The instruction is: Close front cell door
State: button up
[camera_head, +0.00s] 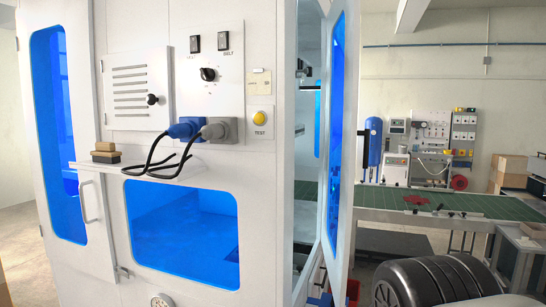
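The cell door (345,150) is a tall white-framed panel with a blue window, on the right side of the white machine cell (270,60). It stands open, swung out toward me and seen nearly edge-on. A dark handle (371,131) sticks out from its right face. Between the cell body and the door, an open gap shows part of the interior. My gripper is not in view, so its state does not show.
A green-topped bench (480,205) stands behind the door at right.

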aim_at(343, 25)
jog(key=i+l+u, duration=0.2)
jog(key=l, duration=0.55)
jog(key=i+l+u, duration=0.2)
jog(key=l, duration=0.55)
jog(key=l+u, duration=0.2)
jog(key=l, duration=0.55)
jog(key=i+l+z, duration=0.15)
jog(key=i+l, duration=0.05)
jog(key=l, duration=0.05)
